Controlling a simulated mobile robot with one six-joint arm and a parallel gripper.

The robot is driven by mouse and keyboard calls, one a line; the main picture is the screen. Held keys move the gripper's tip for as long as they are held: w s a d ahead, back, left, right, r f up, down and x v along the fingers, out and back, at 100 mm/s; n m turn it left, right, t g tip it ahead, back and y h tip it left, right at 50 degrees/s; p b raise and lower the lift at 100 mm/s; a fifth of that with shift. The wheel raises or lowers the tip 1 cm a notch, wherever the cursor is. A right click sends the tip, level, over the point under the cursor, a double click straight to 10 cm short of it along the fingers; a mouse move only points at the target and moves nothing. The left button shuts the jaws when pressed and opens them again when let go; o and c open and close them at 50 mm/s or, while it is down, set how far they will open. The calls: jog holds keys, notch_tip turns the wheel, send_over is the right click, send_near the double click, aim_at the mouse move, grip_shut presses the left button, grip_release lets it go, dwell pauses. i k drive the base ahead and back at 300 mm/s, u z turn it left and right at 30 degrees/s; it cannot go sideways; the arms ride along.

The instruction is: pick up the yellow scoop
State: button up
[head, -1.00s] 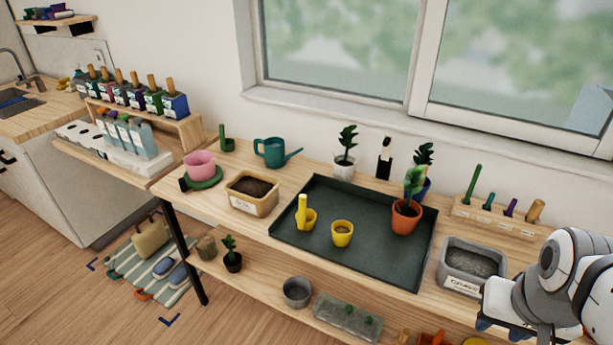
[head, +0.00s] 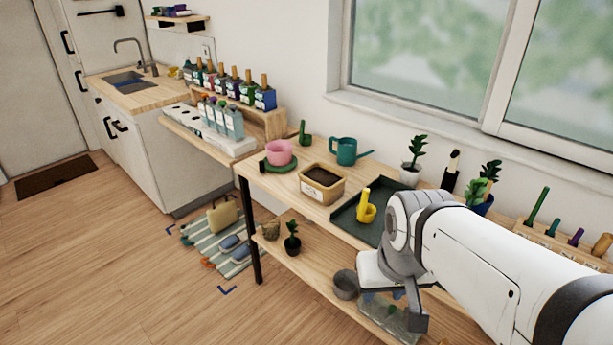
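The yellow scoop (head: 366,209) stands in the dark green tray (head: 346,216), near its left end, with its handle pointing up. The yellow pot seen earlier in the tray is hidden behind my arm.
Left of the tray are a soil box (head: 322,186), a pink pot (head: 279,153) on a green saucer and a teal watering can (head: 347,151). Potted plants (head: 413,160) stand behind. A grey pot (head: 345,284) is on the lower shelf.

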aim_at(366, 212)
jog(key=u, duration=0.1)
jog(key=i, duration=1)
jog(key=u, duration=0.05)
